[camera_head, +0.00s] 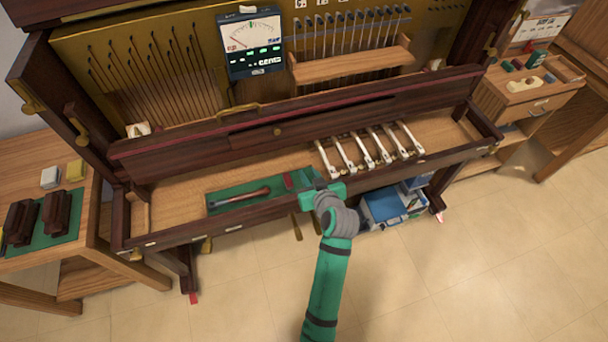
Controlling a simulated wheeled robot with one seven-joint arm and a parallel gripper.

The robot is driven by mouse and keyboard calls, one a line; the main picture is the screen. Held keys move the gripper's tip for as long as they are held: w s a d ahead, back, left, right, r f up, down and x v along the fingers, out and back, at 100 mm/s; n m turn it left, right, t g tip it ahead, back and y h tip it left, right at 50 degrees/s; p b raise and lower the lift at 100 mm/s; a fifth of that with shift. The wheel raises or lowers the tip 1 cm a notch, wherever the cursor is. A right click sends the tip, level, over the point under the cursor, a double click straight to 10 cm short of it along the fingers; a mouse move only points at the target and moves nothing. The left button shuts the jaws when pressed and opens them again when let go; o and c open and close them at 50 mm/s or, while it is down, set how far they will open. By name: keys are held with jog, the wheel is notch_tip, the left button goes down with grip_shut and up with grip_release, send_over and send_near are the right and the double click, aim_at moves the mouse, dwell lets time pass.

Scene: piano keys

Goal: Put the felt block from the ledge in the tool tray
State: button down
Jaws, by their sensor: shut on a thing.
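My gripper (321,190) is at the front edge of the piano's key bed, by the right end of the green tool tray (222,196). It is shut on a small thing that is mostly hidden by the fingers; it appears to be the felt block. The tray lies on the wooden key bed and holds a tool with a brown handle (245,195). A small red piece (288,182) shows at the tray's right end, just left of my gripper; I cannot tell whether it is part of the held thing.
Several white keys (368,150) stand right of my gripper. A long dark rail (280,130) runs behind. A meter (250,42) and a wooden shelf (350,64) are above. A blue box (385,207) is below the front edge. Side tables stand left and right.

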jog(key=w+f, duration=0.2)
jog(key=w+a+f, duration=0.1)
jog(key=w+f, duration=0.3)
jog(key=f, duration=0.1)
jog(key=shift+w+a, duration=0.25)
jog(key=shift+w, duration=0.15)
jog(key=shift+f, duration=1.5)
jog(key=shift+f, duration=0.1)
jog(key=c, duration=1.6)
grip_release()
